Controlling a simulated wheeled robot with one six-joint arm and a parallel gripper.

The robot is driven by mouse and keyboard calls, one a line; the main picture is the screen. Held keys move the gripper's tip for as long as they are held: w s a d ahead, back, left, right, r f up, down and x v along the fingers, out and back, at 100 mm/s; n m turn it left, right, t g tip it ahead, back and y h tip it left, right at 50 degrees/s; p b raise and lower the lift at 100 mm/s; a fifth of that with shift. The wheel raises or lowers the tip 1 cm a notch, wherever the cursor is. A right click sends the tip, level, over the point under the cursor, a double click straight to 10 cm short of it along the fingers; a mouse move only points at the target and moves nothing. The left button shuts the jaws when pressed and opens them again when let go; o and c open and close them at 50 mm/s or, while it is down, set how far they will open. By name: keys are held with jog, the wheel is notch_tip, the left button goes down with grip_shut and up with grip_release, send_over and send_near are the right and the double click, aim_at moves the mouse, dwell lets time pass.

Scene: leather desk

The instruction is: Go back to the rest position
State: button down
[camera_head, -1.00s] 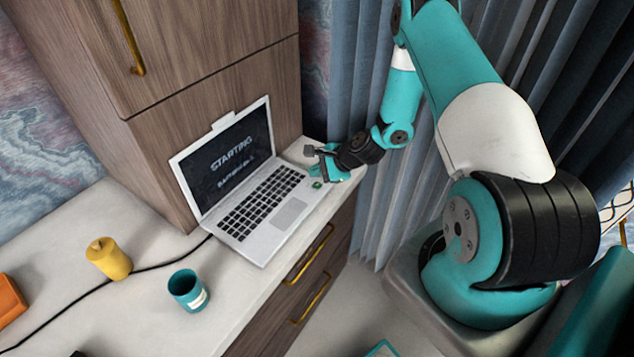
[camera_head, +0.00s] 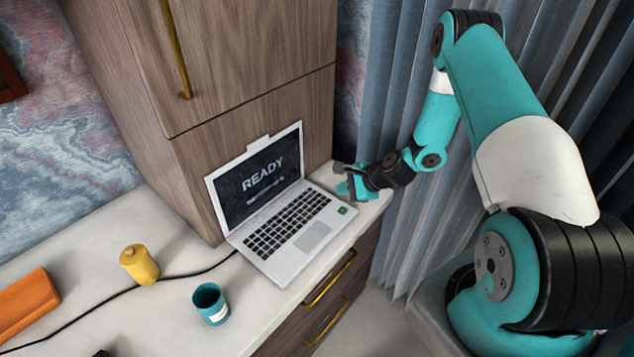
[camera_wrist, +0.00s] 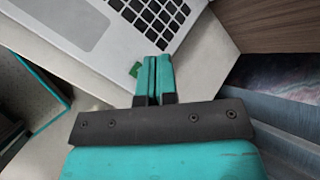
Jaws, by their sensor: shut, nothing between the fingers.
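My gripper (camera_head: 350,182) hovers by the right edge of an open laptop (camera_head: 290,234), near the right end of the desk. In the wrist view its two teal fingers (camera_wrist: 153,80) are together with nothing between them. In the wrist view this green patch (camera_wrist: 136,69) is partly hidden behind the fingers. The laptop screen (camera_head: 262,179) reads "READY".
A teal cup (camera_head: 210,304), a yellow lidded jar (camera_head: 139,265) and an orange box (camera_head: 27,303) stand on the white desk (camera_head: 180,325), left of the laptop. A black cable (camera_head: 190,272) runs to the laptop. A wooden cabinet (camera_head: 235,110) rises behind; grey curtains (camera_head: 400,110) hang at right.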

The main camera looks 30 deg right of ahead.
jog(key=s+a+r+n+g+y, duration=0.1)
jog(key=s+a+r+n+g, duration=0.15)
jog(key=a+r+n, duration=0.8)
jog(key=s+a+r+n+g+y, duration=0.15)
jog(key=s+a+r+n, duration=0.3)
jog(key=a+r, duration=0.6)
jog(key=s+a+r+n+g+h, duration=0.1)
jog(key=s+r+n+g, duration=0.1)
jog(key=s+r+n, duration=0.4)
jog(key=s+a+r+n+g+h, duration=0.1)
jog(key=s+r+n, duration=0.5)
jog(key=s, duration=0.8)
jog(key=shift+s+a+r+n+g+h, duration=0.25)
jog(key=shift+s+a+n+g+h, duration=0.15)
jog(key=shift+h, duration=0.15)
